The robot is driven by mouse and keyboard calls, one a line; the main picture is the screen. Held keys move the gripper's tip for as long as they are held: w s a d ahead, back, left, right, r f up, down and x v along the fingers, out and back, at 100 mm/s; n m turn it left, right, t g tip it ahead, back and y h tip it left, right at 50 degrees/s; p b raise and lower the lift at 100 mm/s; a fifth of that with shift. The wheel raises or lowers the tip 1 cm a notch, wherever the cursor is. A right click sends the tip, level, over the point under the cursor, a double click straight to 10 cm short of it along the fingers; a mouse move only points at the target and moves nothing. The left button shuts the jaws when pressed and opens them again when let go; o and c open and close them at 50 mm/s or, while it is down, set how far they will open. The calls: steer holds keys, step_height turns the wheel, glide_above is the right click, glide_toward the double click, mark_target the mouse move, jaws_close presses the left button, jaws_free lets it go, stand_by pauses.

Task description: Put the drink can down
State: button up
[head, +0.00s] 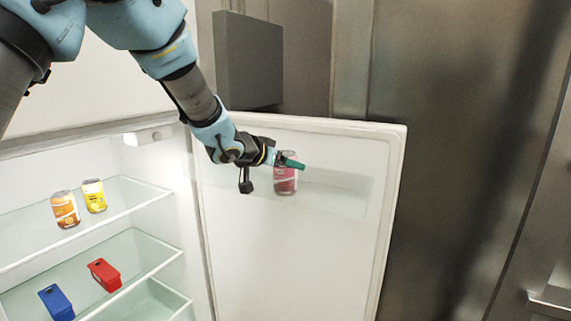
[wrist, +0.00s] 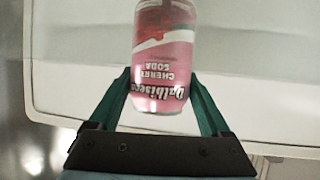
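The drink can is a pink and red cherry soda can (head: 286,180), upright at the inner side of the open fridge door. My gripper (head: 290,161) reaches it from the left, with its green fingers near the can's upper part. In the wrist view the can (wrist: 164,60) sits between the two fingers of my gripper (wrist: 160,75), one against each side. The fingers look closed on it. The can overlaps the door's clear shelf (head: 340,192) in the head view; I cannot tell whether its base touches the shelf.
The open fridge door (head: 290,260) stands behind the can. Inside the fridge, an orange can (head: 65,209) and a yellow can (head: 94,195) stand on the upper glass shelf. A red box (head: 104,275) and a blue box (head: 56,302) are below. The door shelf is clear to the can's right.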

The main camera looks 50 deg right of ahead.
steer(key=shift+o, duration=1.4)
steer(key=v, duration=1.2)
steer(key=shift+b, duration=0.35)
steer(key=shift+w+a, duration=0.1)
